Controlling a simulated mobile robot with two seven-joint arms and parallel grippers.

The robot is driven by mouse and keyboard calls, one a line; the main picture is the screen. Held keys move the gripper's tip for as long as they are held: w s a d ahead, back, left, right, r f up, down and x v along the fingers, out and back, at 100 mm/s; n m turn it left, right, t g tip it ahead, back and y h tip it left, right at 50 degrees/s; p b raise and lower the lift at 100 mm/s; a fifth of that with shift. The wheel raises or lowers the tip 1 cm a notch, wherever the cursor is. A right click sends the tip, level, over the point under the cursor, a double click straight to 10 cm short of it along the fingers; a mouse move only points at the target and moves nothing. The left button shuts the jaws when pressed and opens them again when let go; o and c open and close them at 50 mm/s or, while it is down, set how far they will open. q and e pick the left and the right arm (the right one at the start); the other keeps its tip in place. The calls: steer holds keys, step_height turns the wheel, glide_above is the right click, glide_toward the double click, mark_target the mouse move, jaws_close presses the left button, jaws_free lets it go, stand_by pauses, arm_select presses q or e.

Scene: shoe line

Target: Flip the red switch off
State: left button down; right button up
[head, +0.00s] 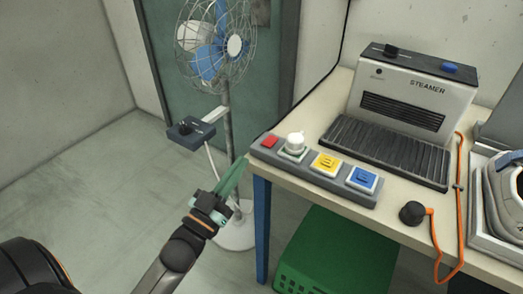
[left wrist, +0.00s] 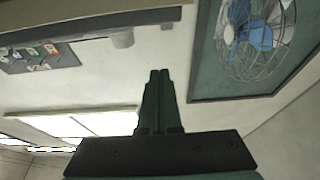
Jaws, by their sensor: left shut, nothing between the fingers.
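My left gripper (head: 243,161) has green fingers that are shut and empty. In the head view its tips point up and right, just left of the panel's end and the table edge, apart from the switch. In the left wrist view the shut fingers (left wrist: 160,74) show in the middle, and I cannot make out the red switch there. My right gripper is not in view.
Right of the switch are a white knob (head: 296,143), a yellow button (head: 326,164) and a blue button (head: 362,179). A steamer (head: 413,90) stands behind. A fan (head: 217,45) with a control box (head: 190,131) stands left. A green crate (head: 335,255) is below.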

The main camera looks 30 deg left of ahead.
arm_select(q)
step_height(320, 180, up, 3)
glide_above(262, 152)
steer(key=shift+s+a+r, duration=0.1)
steer(key=shift+s, duration=0.1)
steer(key=shift+w+f, duration=0.2)
steer(key=shift+f, duration=1.05)
steer(key=shift+f+b, duration=0.4)
steer(key=shift+f, duration=0.35)
